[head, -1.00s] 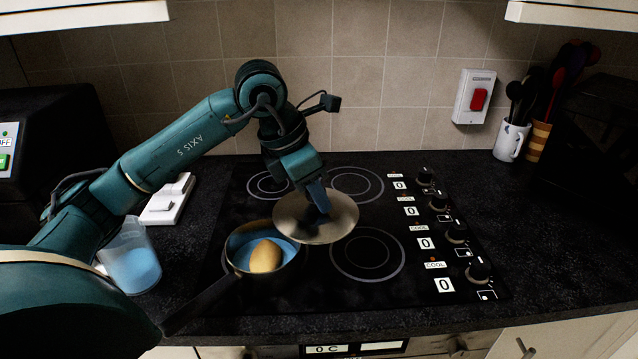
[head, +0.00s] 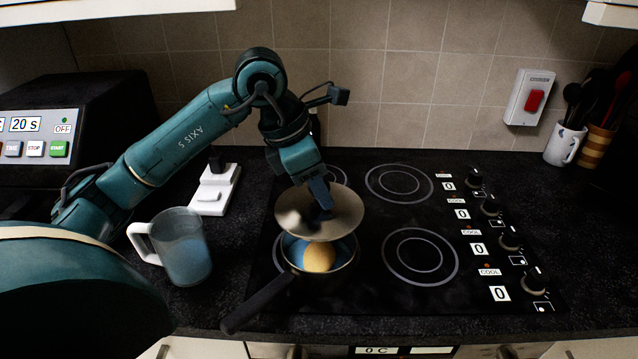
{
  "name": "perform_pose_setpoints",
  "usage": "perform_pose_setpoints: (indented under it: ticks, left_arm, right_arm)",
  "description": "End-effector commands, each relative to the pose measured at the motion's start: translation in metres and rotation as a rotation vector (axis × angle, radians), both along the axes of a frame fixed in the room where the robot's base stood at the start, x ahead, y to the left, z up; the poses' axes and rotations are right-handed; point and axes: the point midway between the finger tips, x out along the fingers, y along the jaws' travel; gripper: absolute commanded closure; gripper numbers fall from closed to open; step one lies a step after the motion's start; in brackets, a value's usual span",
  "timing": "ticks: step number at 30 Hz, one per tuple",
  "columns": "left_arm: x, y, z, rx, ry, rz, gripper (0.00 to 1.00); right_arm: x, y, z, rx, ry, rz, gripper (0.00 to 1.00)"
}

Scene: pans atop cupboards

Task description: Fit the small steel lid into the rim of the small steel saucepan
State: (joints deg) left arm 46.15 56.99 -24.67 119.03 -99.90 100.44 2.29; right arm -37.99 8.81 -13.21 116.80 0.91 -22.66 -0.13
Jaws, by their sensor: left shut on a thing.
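The small steel saucepan (head: 349,268) stands on the front left of the hob, with its dark handle toward the front left. It holds blue liquid and a round yellow-brown thing (head: 319,257). My left gripper (head: 321,205) is shut on the small steel lid (head: 345,208), gripping it near its middle. The lid is tilted above the back part of the saucepan and hides the far rim. The front of the pan is uncovered. I cannot tell whether the lid's lower edge touches the rim. My right gripper is not in view.
The black hob (head: 468,262) has free rings to the right and behind. A jug (head: 186,252) with blue liquid stands left of the saucepan. A white socket block (head: 214,190) lies behind it. A mug (head: 565,145) with utensils stands far right.

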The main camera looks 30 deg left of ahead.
Motion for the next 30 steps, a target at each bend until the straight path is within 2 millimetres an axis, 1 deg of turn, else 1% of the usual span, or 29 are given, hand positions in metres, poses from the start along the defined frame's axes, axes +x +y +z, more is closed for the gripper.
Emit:
perform_pose_setpoints:
  ticks: [3,8,15,21,25,30]
  left_arm:
    - [0.000,0.001,-0.001,0.000,-0.002,0.002,0.93]
    - [0.000,0.001,-0.010,0.001,-0.001,0.002,0.93]
    - [0.000,0.000,-0.033,0.000,0.000,0.001,0.93]
    - [0.000,0.000,-0.051,0.000,0.000,0.001,0.93]
    - [0.000,0.000,-0.057,0.000,0.000,0.001,0.93]
    - [0.000,0.000,-0.058,0.000,0.000,0.001,0.93]
  right_arm:
    - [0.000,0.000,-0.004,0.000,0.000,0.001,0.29]
    - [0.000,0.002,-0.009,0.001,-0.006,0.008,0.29]
    - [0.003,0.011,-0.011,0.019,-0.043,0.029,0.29]
    - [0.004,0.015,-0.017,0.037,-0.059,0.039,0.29]
    - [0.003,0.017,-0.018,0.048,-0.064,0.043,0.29]
    - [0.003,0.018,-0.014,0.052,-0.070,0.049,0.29]
